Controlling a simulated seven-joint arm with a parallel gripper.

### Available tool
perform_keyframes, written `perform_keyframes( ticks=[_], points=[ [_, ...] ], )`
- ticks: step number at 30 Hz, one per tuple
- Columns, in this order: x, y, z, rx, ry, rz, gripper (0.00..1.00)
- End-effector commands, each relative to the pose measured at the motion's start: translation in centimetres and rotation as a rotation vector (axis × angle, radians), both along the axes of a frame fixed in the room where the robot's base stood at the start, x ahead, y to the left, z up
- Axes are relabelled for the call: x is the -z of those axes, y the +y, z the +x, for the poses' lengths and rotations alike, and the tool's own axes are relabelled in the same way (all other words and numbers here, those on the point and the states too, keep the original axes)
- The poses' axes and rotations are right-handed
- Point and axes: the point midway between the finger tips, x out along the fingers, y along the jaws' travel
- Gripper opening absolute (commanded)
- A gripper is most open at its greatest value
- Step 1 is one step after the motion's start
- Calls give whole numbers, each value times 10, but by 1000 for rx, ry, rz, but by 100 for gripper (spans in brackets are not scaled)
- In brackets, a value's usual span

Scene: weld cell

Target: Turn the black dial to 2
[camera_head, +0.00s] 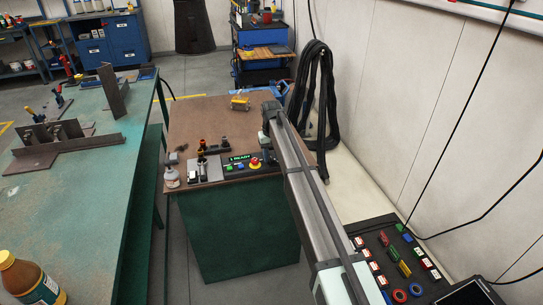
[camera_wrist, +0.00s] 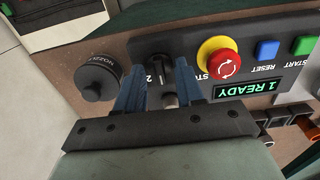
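In the wrist view, the black dial (camera_wrist: 160,66) sits on a dark plate, with a white "2" partly visible beside it. My gripper (camera_wrist: 160,68) is open, its two blue fingers on either side of the dial; I cannot tell whether they touch it. The display (camera_wrist: 249,89) reads "1 READY", upside down in this view. In the head view, my gripper (camera_head: 268,152) is at the right end of the control panel (camera_head: 210,172), and the arm hides the dial.
A red emergency stop (camera_wrist: 219,57) on a yellow ring is close to the right finger, with blue (camera_wrist: 267,50) and green (camera_wrist: 304,46) buttons beyond it. A black round knob (camera_wrist: 98,78) is left of the fingers. A bottle (camera_head: 171,177) stands at the bench's left end.

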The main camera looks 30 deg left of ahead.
Motion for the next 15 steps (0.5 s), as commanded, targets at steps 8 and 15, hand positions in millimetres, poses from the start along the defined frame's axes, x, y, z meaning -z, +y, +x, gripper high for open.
perform_keyframes(
  ticks=[8,15],
  points=[
    [0,0,0,0,0,0,25],
    [-1,0,0,0,0,0,2]
  ],
)
